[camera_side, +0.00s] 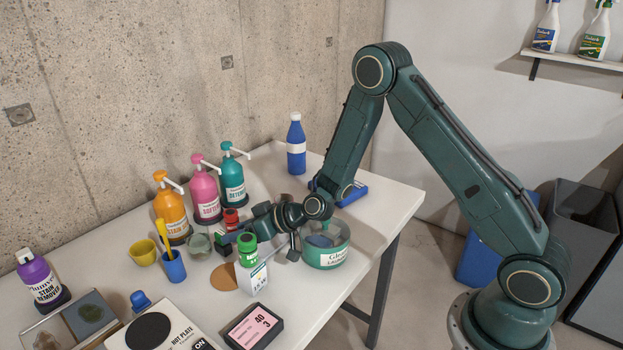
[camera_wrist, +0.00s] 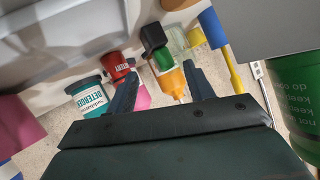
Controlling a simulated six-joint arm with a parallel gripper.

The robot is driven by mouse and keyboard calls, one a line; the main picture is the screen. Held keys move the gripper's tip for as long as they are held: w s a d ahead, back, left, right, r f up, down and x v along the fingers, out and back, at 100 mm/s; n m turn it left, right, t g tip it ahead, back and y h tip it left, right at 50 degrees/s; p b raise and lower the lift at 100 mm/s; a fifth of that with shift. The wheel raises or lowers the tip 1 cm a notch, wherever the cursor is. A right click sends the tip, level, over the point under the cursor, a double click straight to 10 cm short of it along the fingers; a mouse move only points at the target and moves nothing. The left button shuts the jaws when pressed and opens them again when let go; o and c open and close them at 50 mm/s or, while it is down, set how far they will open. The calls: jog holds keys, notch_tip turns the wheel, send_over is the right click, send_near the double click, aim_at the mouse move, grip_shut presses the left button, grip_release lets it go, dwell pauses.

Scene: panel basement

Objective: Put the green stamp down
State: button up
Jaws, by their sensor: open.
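The green stamp (camera_wrist: 163,60), a small green block with a black part, shows in the wrist view just beyond my fingertips and roughly between them. In the side view a small dark and green block (camera_side: 221,241) at the tip of my gripper (camera_side: 232,236) looks like the same stamp, partly hidden by the fingers. My gripper (camera_wrist: 160,73) is open, low over the table among the crowded items. I cannot tell whether the stamp touches the table or a finger.
A green-capped bottle (camera_side: 247,247), a white carton (camera_side: 252,279) and a green tub (camera_side: 326,250) stand close by my gripper. A red pot (camera_side: 231,217) and pump bottles (camera_side: 171,212) are behind it. A brown round coaster (camera_side: 223,277) lies bare in front.

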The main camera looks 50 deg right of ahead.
aim_at(220, 233)
jog(key=shift+w+a+f, duration=0.25)
jog(key=shift+w+a, duration=0.3)
jog(key=shift+w, duration=0.2)
jog(key=shift+w+a+f, duration=0.2)
jog(key=shift+w+a, duration=0.3)
jog(key=shift+w, duration=0.2)
jog(key=shift+x, duration=0.85)
grip_shut()
